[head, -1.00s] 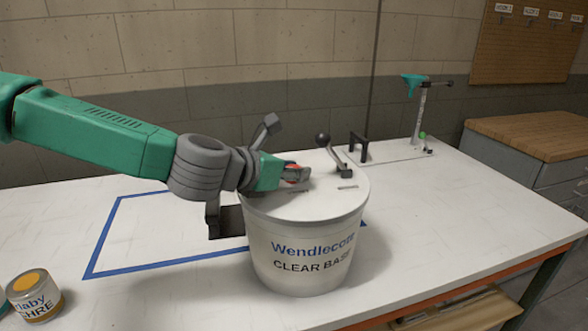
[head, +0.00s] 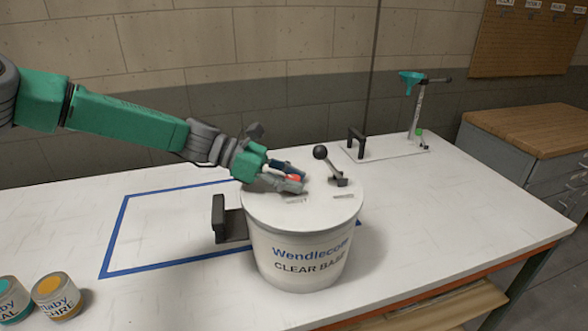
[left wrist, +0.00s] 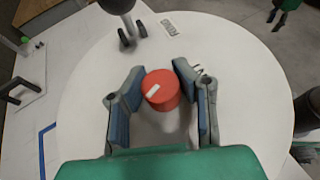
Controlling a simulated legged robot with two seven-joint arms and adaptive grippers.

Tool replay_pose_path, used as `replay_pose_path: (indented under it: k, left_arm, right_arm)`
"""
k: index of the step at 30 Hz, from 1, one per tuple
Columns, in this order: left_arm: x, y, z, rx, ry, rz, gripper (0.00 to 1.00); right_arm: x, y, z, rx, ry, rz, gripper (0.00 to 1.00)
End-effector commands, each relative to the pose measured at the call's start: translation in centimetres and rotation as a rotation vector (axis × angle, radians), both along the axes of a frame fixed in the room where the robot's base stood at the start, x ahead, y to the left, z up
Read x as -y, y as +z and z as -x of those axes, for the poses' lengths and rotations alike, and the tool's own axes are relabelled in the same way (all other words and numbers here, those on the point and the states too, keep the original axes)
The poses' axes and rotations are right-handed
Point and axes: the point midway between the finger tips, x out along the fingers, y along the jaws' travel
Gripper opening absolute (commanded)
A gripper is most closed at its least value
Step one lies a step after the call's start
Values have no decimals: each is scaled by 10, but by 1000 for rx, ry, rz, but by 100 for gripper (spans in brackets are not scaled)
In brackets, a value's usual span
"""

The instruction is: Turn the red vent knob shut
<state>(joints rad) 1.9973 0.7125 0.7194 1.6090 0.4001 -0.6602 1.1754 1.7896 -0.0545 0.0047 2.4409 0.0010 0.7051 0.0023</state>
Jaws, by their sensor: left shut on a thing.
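The red vent knob (left wrist: 161,90) stands on the white lid of the Wendlecott Clear Base tub (head: 300,252). In the left wrist view it is a short red cylinder with a white mark on top. In the head view only a bit of red (head: 294,177) shows between the fingers. My left gripper (head: 292,180) reaches in low from the left and is shut on the knob, with one blue-padded finger on each side (left wrist: 158,88). The knob's base is partly hidden.
A lever with a black ball (head: 320,152) stands on the lid just right of the knob. A dark bracket (head: 219,219) is left of the tub, inside a blue tape outline (head: 113,238). Paint cans (head: 57,296) stand front left. A stand with a teal funnel (head: 411,80) is behind.

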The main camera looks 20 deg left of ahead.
Motion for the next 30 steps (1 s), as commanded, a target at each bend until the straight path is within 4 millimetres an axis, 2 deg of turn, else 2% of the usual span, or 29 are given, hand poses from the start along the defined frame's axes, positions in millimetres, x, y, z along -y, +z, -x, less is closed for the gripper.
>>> replay_pose_path:
  k: [4,15,30]
  left_arm:
    - [2,1,-1,1,-134,-3,0]
    - [2,-1,0,0,-383,-2,0]
    - [1,-1,1,-2,-481,1,0]
  right_arm:
    - [0,8,0,0,0,0,40]
    - [0,7,0,0,0,0,40]
    - [0,6,0,0,0,0,40]
